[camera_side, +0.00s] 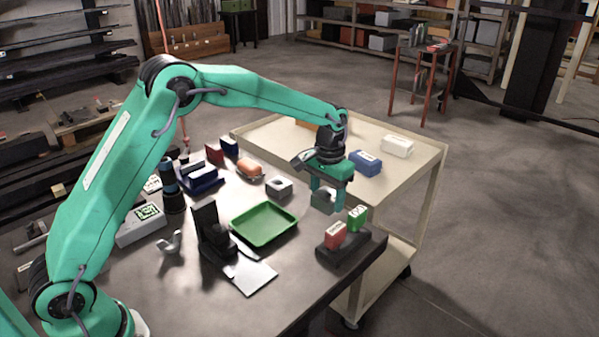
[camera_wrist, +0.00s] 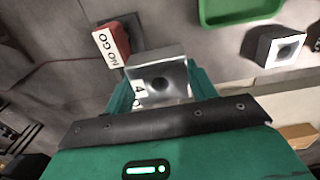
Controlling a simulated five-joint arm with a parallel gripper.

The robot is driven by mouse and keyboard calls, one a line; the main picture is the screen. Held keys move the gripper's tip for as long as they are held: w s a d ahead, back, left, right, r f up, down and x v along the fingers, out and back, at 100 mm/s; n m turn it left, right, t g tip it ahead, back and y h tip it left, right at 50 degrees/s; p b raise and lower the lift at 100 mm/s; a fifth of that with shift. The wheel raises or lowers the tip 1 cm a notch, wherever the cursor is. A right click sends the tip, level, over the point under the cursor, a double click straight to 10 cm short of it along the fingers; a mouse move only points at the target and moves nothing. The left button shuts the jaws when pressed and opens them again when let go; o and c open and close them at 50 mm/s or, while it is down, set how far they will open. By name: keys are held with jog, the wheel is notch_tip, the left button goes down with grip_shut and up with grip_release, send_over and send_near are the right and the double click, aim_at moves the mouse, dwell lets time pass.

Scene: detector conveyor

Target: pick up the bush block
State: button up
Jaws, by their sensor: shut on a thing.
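My gripper (camera_side: 325,206) is shut on a grey metal bush block (camera_side: 322,201), which sits between the green fingers. In the wrist view the fingers (camera_wrist: 160,88) lie on either side of the bush block (camera_wrist: 165,55), whose round dark bore shows. It appears held above the table, near its right edge, left of and behind the gauge holder. A second grey block with a hole (camera_side: 279,187) stands on the table behind the green tray (camera_side: 264,226); it also shows at the upper right of the wrist view (camera_wrist: 282,46).
A red block (camera_side: 335,236), marked "NO GO" in the wrist view (camera_wrist: 113,43), and a green block (camera_side: 357,217) stand in a dark holder (camera_side: 349,253). A cream cart (camera_side: 415,165) beside the table carries a blue box (camera_side: 366,162) and a white box (camera_side: 398,146).

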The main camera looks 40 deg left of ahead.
jog(key=shift+s+d+r, duration=0.4)
jog(key=shift+d+r, duration=0.1)
jog(key=shift+d, duration=0.2)
jog(key=shift+s+a+r, duration=0.15)
jog(key=shift+s+a, duration=0.2)
jog(key=shift+s, duration=0.35)
jog(key=s+a, duration=0.4)
jog(key=s, duration=0.6)
jog(key=shift+s+r, duration=0.15)
jog(key=shift+s, duration=0.25)
send_over(264, 226)
notch_tip(264, 226, down, 7)
jog(key=shift+a, duration=0.1)
jog(key=shift+f, duration=2)
jog(key=shift+f, duration=0.1)
